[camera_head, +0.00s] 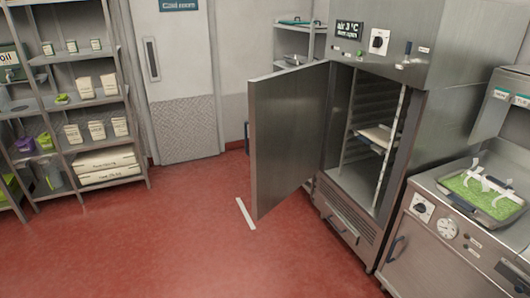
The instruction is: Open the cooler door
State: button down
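The cooler (375,200) is a tall steel cabinet right of centre. Its door (288,135) stands wide open, swung out to the left of the cabinet, with its broad flat face towards me. The lit interior shows several rack levels and a pale tray or shelf (376,136) partway up. A small dark display (349,29) above the opening reads about 3 °C, with a second line that seems to say the door is open. My gripper is not in this view, and no part of my arm shows near the door.
A white floor strip (245,213) lies beneath the door's free edge. Open red floor (160,240) spreads in front. Shelving (70,100) and a cold room door (175,80) stand left. A steel unit (440,245) holding a tray of green contents (480,200) stands right.

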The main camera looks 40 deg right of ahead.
aim_at(287, 108)
jog(key=z, duration=0.05)
jog(key=i, duration=1)
